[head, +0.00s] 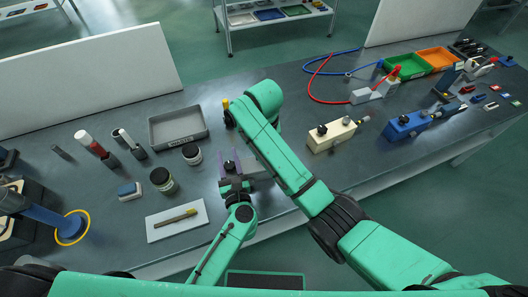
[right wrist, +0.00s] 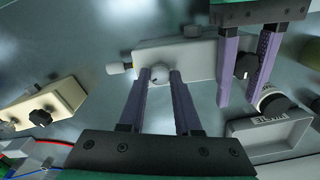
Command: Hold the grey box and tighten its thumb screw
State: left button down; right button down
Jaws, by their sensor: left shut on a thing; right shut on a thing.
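The grey box (right wrist: 200,58) lies in the middle of the right wrist view; in the head view only a strip of the box (head: 262,166) shows beside my right arm. My left gripper (head: 230,162) has purple fingers over one end of the box, shut on it. In the right wrist view, the left gripper (right wrist: 238,100) straddles the box near a black knob (right wrist: 244,66). My right gripper (right wrist: 162,72) is shut on a pale round thumb screw at the box's side. In the head view my right arm hides this gripper.
A cream box (head: 332,135) and a blue box (head: 405,126) stand to the right. A grey tray (head: 178,141), jars (head: 162,180) and a white mat with a brush (head: 160,229) lie to the left. Red and blue hoses lie at the back right.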

jog(key=c, duration=0.6)
grip_release()
